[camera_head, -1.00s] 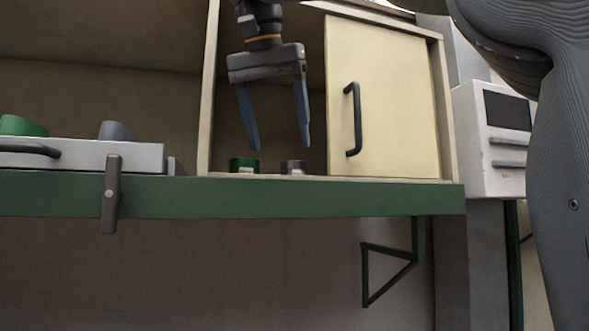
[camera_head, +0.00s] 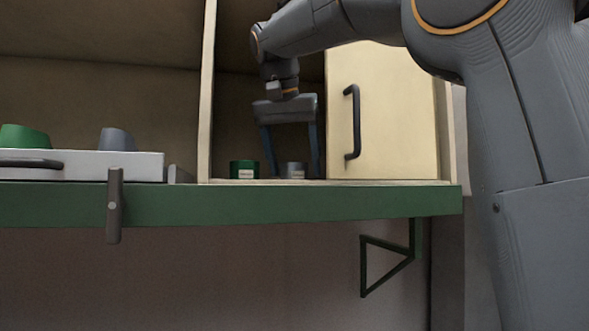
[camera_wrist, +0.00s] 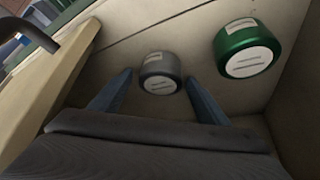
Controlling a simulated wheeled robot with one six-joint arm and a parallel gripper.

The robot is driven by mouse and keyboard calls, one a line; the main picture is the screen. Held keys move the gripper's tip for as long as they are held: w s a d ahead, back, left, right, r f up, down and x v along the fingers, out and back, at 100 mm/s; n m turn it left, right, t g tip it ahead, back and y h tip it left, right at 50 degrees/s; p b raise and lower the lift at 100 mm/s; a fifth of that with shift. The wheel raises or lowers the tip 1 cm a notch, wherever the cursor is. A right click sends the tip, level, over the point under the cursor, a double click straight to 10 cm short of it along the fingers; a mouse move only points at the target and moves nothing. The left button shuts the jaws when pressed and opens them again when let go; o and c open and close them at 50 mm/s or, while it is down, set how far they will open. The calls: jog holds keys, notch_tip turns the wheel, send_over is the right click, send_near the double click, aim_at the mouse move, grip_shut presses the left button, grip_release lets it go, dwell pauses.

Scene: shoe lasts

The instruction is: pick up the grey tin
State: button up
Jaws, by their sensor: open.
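The grey tin (camera_head: 295,170) stands on the floor of the open cabinet bay, just left of the cream door. In the wrist view the grey tin (camera_wrist: 160,72) has a pale label on its lid and side and lies ahead, between the lines of the two blue fingers. My gripper (camera_head: 294,177) is open, fingers pointing down, with one finger on each side of the tin in the head view. In the wrist view my gripper (camera_wrist: 158,78) holds nothing. Whether a finger touches the tin I cannot tell.
A green tin (camera_head: 244,169) stands just left of the grey one, outside the left finger; it also shows in the wrist view (camera_wrist: 247,48). The cream door (camera_head: 385,115) with a dark handle is close on the right. A divider (camera_head: 207,95) bounds the bay's left.

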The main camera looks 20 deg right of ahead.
jog(key=shift+w+f, duration=0.1)
jog(key=shift+f, duration=0.1)
jog(key=c, duration=1.2)
jog(key=shift+r, duration=0.15)
